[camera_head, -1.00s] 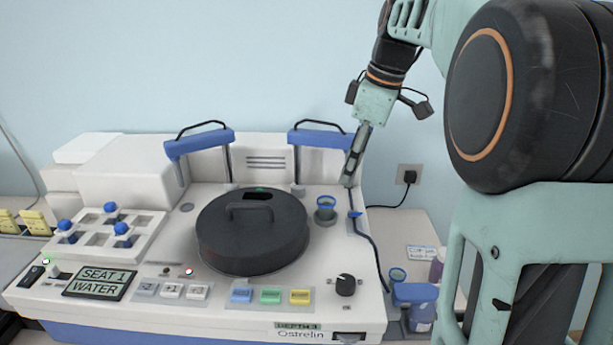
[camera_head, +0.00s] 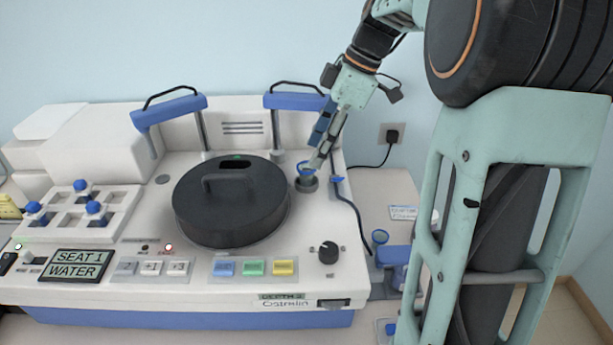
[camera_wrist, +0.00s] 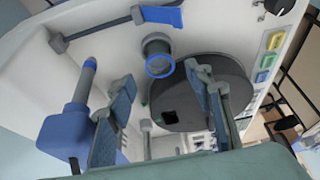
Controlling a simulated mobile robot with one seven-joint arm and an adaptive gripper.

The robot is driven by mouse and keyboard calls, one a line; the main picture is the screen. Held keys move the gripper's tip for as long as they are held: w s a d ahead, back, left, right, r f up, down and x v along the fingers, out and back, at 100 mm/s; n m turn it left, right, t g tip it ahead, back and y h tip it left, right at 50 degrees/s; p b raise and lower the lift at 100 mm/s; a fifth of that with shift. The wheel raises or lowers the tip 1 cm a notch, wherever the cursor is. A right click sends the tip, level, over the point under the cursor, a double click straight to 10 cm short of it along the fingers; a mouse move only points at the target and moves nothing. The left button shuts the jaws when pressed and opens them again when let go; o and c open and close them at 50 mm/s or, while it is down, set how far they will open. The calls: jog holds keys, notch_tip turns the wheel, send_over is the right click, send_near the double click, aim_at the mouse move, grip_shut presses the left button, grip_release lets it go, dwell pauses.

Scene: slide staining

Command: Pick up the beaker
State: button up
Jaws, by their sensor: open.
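A small beaker (camera_head: 305,184) with a blue rim stands upright in a grey holder on the right side of the machine's top, beside the black lid. In the wrist view the beaker's blue rim (camera_wrist: 160,66) shows beyond and between the fingertips. My gripper (camera_head: 317,158) is open and empty, tilted, with its fingertips close above the beaker. One finger partly covers the beaker in the head view. I cannot tell whether a finger touches it. The two fingers (camera_wrist: 160,80) are apart in the wrist view.
The round black lid (camera_head: 230,205) with a handle is just left of the beaker. Two blue-topped handles stand behind, the nearer one (camera_head: 295,102) close to my gripper. A dark cable (camera_head: 352,205) runs down the right side.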

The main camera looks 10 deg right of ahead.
aim_at(300, 180)
jog(key=x, duration=0.6)
jog(key=shift+f, duration=0.1)
jog(key=c, duration=1.1)
